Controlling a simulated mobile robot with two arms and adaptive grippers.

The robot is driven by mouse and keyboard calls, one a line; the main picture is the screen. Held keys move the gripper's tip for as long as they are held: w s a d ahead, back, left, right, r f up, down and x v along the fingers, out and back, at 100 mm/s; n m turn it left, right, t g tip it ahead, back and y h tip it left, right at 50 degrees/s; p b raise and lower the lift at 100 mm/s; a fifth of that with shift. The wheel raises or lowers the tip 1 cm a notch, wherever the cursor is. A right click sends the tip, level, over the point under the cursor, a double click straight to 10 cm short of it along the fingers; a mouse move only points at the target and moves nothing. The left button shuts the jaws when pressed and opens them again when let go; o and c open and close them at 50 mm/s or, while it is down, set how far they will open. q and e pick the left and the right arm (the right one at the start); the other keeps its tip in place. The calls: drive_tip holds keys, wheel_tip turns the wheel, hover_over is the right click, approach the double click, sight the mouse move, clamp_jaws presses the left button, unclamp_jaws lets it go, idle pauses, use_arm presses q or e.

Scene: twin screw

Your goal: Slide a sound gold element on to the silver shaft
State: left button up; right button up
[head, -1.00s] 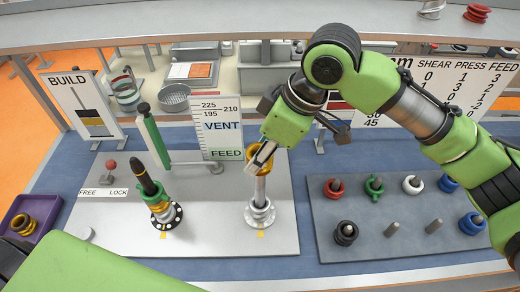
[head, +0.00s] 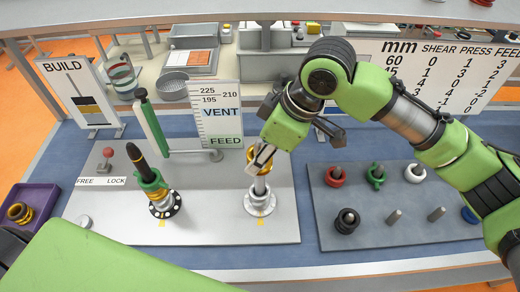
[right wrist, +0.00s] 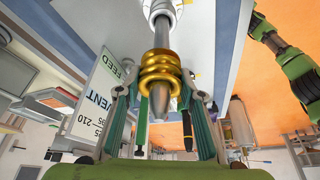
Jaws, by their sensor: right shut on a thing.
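My right gripper (head: 259,160) is shut on a gold ring-shaped element (head: 270,166) at the upper part of the upright silver shaft (head: 260,186). In the right wrist view the gold element (right wrist: 160,72) is around the silver shaft (right wrist: 161,36), whose pointed tip sticks out through it. The element looks whole on the visible side. The silver shaft stands on a pale flanged base, with silver rings at its foot. Only a green part of my left arm shows at the bottom of the head view. My left gripper is not in view.
A dark shaft (head: 134,155) with green and gold elements stands to the left. A green post (head: 151,126) and the VENT/FEED sign (head: 222,115) are close behind. A purple tray (head: 42,197) holds gold rings. A grey board (head: 371,224) with pegs and coloured elements lies right.

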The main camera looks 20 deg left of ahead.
sight(271, 164)
drive_tip(key=shift+f+b, duration=1.3)
drive_tip(key=shift+f, duration=2.5)
drive_tip(key=o, duration=1.4)
drive_tip(key=v, duration=1.2)
drive_tip(key=shift+s, duration=0.1)
